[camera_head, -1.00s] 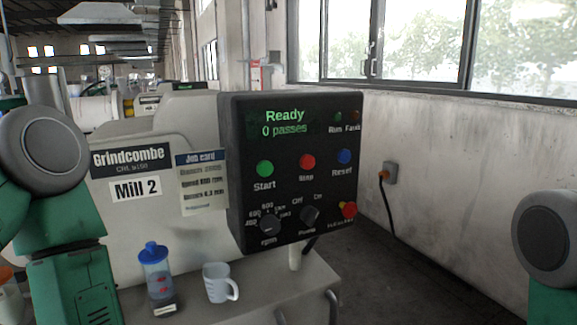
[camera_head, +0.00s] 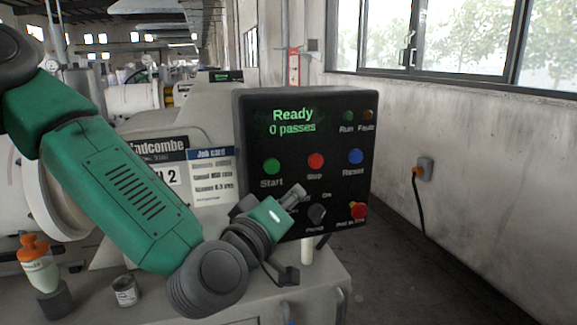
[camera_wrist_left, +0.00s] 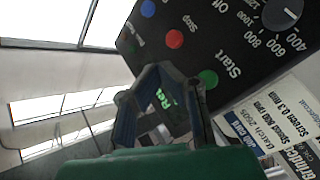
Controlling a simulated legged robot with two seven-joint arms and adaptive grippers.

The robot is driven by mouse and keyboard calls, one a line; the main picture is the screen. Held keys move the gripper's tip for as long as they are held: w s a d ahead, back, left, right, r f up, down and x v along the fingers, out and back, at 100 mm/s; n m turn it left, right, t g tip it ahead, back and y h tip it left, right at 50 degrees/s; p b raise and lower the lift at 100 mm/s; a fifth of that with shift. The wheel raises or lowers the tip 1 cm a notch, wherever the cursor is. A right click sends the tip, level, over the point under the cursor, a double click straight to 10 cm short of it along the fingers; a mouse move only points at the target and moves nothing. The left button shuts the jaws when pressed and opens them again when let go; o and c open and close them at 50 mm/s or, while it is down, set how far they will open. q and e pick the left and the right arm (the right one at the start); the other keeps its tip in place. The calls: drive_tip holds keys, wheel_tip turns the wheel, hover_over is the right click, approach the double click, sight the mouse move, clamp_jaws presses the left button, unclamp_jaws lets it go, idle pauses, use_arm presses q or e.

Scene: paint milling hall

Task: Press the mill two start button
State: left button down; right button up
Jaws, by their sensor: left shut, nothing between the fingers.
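The black control panel (camera_head: 335,130) reads Ready, 0 passes. Its green Start button (camera_head: 271,166) is unobstructed at the left, with the red Stop button (camera_head: 316,160) and blue Reset button (camera_head: 356,157) to its right. My left gripper (camera_head: 295,192) is shut and empty in front of the panel, below and right of the Start button in the picture, hiding the rpm knob. In the left wrist view the panel is tilted; the Start button (camera_wrist_left: 208,79) shows just beside a fingertip of the gripper (camera_wrist_left: 174,82). I cannot tell any contact. My right gripper is out of view.
A red emergency stop (camera_head: 359,210) and a pump knob (camera_head: 317,213) sit low on the panel. An orange-capped bottle (camera_head: 40,270) and a small tin (camera_head: 124,291) stand at lower left. A job card (camera_head: 210,175) hangs left of the panel.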

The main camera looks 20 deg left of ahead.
sight(272, 174)
use_arm(q)
drive_tip(key=w+a, duration=0.6)
drive_tip(key=w, duration=0.1)
drive_tip(key=shift+w+a+r+p, duration=0.1)
drive_tip(key=shift+a+p, duration=0.2)
drive_tip(key=shift+w+d+r, duration=0.1)
drive_tip(key=shift+d, duration=0.75)
drive_tip(key=shift+a, duration=0.8)
drive_tip(key=shift+d, duration=0.65)
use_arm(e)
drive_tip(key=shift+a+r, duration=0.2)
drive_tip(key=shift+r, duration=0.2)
use_arm(q)
drive_tip(key=shift+a, duration=0.1)
